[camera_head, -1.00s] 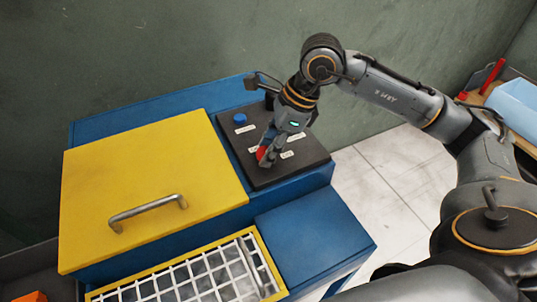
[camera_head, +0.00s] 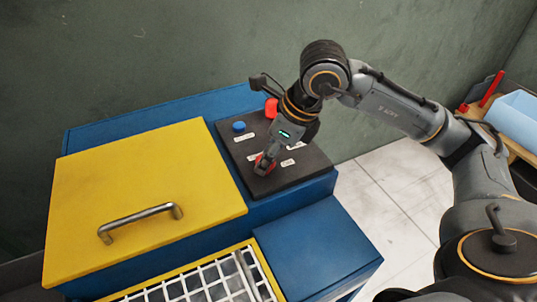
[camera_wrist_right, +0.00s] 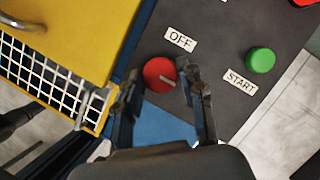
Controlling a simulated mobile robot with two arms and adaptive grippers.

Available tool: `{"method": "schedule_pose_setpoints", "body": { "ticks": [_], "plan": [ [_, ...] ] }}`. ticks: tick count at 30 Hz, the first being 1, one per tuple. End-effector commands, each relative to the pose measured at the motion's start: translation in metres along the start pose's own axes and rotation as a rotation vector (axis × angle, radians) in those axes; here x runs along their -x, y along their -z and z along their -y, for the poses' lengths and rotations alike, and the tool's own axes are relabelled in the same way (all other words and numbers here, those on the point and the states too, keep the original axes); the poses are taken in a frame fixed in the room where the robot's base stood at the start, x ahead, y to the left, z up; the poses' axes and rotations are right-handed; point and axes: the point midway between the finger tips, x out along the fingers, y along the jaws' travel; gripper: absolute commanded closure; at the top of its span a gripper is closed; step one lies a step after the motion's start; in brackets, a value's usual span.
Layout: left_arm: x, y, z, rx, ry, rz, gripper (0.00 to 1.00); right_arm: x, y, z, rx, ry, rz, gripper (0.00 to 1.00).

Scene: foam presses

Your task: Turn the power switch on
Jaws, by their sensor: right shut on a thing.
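The power switch is a round red knob (camera_wrist_right: 159,74) with a pale pointer line, on a dark control panel (camera_wrist_right: 225,42). An "OFF" label (camera_wrist_right: 180,40) lies just above it in the right wrist view. The pointer does not line up with that label. My right gripper (camera_wrist_right: 163,80) has its fingers on either side of the knob and is shut on it. In the head view my right gripper (camera_head: 264,164) reaches down to the panel (camera_head: 295,178) and hides most of the red knob (camera_head: 259,160). My left gripper is not in view.
A green button (camera_wrist_right: 260,60) with a "START" label is near the knob. The panel also has a blue button (camera_head: 239,127) and a red button (camera_head: 271,107). Left of it are a yellow lid (camera_head: 145,190) with a metal handle (camera_head: 140,222) and a white grid (camera_head: 205,285).

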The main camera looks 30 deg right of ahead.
Motion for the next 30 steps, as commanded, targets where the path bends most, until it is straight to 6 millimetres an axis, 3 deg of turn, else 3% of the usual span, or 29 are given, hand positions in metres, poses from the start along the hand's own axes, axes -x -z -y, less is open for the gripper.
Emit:
{"method": "schedule_pose_setpoints", "body": {
  "ticks": [5,6,9,20,23,30],
  "plan": [
    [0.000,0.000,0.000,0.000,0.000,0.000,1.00,0.000,0.000,0.000,-0.001,0.000,0.000,0.93],
    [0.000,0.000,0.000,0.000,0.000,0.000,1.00,0.000,0.000,0.000,-0.001,0.000,0.000,0.59],
    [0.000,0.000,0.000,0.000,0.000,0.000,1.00,0.000,0.000,0.000,-0.001,0.000,0.000,0.39],
    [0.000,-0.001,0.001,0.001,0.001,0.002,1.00,0.003,0.000,0.001,0.000,0.001,0.001,0.39],
    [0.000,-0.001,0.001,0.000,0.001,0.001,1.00,0.014,-0.001,0.001,-0.001,0.003,0.002,0.39],
    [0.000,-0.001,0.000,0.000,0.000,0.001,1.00,0.063,-0.001,0.001,0.001,0.005,0.006,0.39]
  ]
}}
